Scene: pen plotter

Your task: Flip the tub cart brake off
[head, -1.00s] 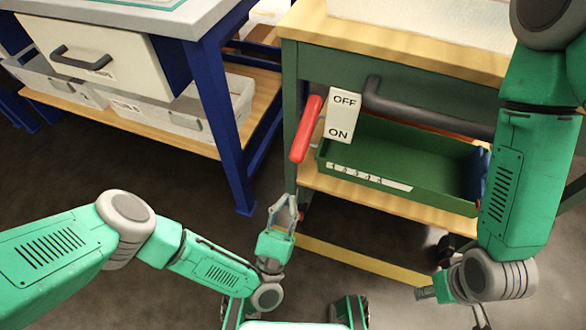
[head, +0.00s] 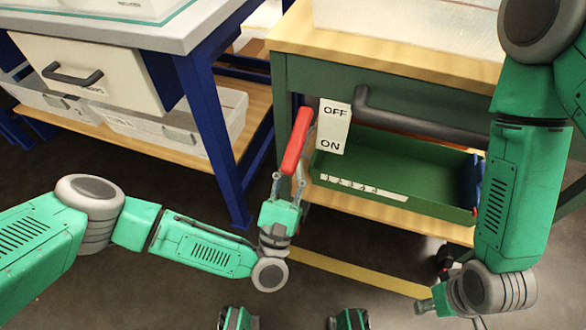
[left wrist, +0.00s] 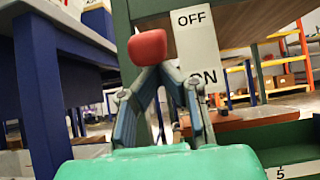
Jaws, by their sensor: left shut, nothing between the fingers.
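The brake lever with a red grip (head: 296,142) is on the left front of the green-framed cart (head: 285,90), beside a white label (head: 333,126) reading OFF above and ON below. My left gripper (head: 289,178) is shut and empty at the lower end of the grip. In the left wrist view the fingertips (left wrist: 160,70) are just under the red grip end (left wrist: 147,47); I cannot tell if they touch. My right gripper (head: 432,303) is low at the right, its fingers unclear.
A dark handle (head: 415,125) runs across the cart front. A green tub (head: 400,195) stands on the lower shelf. A blue-legged bench (head: 213,150) with a drawer (head: 85,70) and bins is at the left. Dark floor is free between them.

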